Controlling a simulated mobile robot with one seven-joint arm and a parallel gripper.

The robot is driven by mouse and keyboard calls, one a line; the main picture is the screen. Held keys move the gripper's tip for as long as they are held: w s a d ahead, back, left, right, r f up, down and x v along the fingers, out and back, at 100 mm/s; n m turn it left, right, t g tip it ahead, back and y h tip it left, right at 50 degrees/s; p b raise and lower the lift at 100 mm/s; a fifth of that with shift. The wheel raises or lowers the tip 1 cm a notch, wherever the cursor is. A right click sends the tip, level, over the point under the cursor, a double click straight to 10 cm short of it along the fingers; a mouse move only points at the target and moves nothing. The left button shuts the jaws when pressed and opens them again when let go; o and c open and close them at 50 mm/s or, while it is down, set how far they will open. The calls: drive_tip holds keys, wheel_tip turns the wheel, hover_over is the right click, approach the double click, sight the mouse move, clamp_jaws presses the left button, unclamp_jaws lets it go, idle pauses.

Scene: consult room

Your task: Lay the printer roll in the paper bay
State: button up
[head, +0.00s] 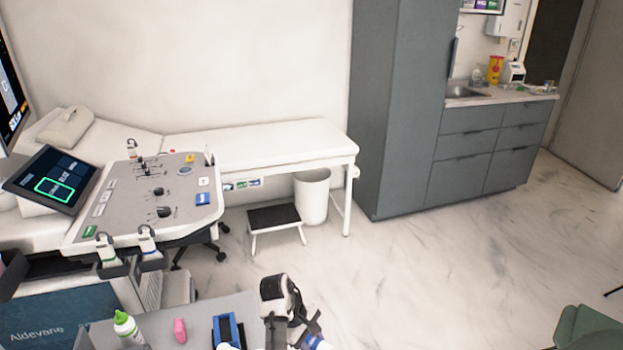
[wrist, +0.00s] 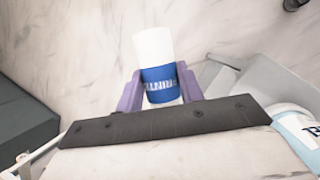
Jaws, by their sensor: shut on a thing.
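The printer roll (wrist: 155,50) is a white cylinder with a blue band bearing white lettering. My gripper (wrist: 160,78) is shut on it, with one purple finger on each side. The roll's far end sticks out past the fingertips, over the pale marbled floor. In the head view my wrist shows at the bottom edge, right of the grey desk top, and a blue and white piece (head: 317,342) by it is cut off by the frame. I cannot make out the paper bay in either view.
Behind stand an ultrasound console (head: 150,195) and a couch (head: 255,147). A step stool (head: 274,222) and bin (head: 312,197) stand beyond.

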drive_tip(key=s+f+m+g+y+b, duration=0.1)
drive_tip(key=s+f+m, duration=0.2)
drive_tip(key=f+m, duration=0.2)
drive_tip(key=s+f+m+g+y+b, duration=0.1)
drive_tip(key=f+m, duration=0.4)
drive_tip(key=f, duration=0.5)
drive_tip(key=shift+s+m+g+y+b, duration=0.3)
drive_tip(key=shift+s+m+g+b, duration=0.1)
drive_tip(key=shift+s+g, duration=0.4)
